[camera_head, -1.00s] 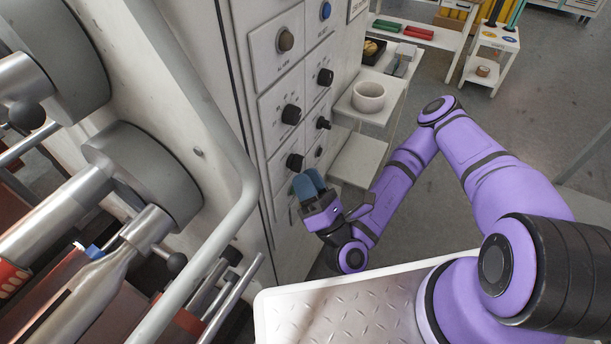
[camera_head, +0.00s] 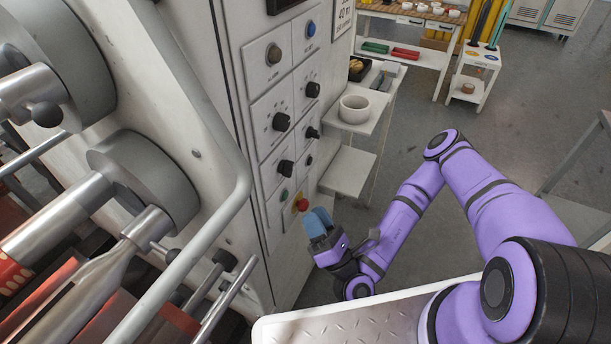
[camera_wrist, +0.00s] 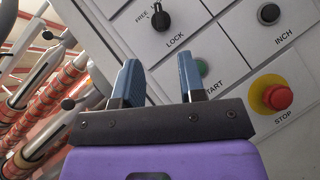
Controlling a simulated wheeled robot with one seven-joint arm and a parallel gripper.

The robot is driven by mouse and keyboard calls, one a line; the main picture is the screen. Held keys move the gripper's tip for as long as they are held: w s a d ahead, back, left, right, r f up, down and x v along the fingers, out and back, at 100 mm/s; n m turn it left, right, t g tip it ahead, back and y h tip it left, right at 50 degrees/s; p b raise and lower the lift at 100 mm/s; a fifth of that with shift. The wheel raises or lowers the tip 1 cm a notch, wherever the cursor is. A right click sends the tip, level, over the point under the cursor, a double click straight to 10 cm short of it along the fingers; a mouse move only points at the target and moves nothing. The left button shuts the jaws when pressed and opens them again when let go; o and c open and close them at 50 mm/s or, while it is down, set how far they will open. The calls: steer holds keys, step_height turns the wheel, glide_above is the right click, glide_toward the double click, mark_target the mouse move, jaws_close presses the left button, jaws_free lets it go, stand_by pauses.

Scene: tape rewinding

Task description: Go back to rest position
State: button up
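My gripper (camera_head: 318,222) has blue fingers on a purple arm and is held in front of the lower part of the control panel (camera_head: 262,160). In the wrist view my gripper (camera_wrist: 158,76) shows its two blue fingers apart with nothing between them. The red STOP button (camera_wrist: 277,97) on its yellow base is right of the fingers; it also shows in the head view (camera_head: 302,204). The green START button (camera_wrist: 202,68) is partly hidden behind the right finger. The black LOCK knob (camera_wrist: 160,20) and black INCH button (camera_wrist: 269,13) are above.
The rewinding machine's rollers (camera_head: 145,180) and bent grey rail (camera_head: 215,215) fill the left. A shelf with a white bowl (camera_head: 354,108) stands beyond the panel. A white trolley (camera_head: 470,75) is farther back. Grey floor (camera_head: 440,105) lies open behind my arm.

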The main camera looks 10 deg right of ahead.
step_height(320, 180, up, 11)
steer(key=s+d+n+g+y, duration=0.1)
steer(key=s+n+g+y, duration=0.2)
steer(key=n+g+y, duration=1.8)
steer(key=s+d+r+n+t+h, duration=0.2)
steer(key=s+d+r+n+h, duration=0.1)
steer(key=d+r+n+h, duration=0.6)
steer(key=s+d+r+n+t+h, duration=0.1)
steer(key=s+d+r+n+h, duration=0.3)
steer(key=r+h, duration=1.3)
steer(key=d+n+h, duration=0.4)
steer(key=d+h, duration=0.2)
steer(key=shift+d+r+n+t+h, duration=0.2)
steer(key=shift+n+t+h, duration=0.1)
steer(key=shift+n+t, duration=0.1)
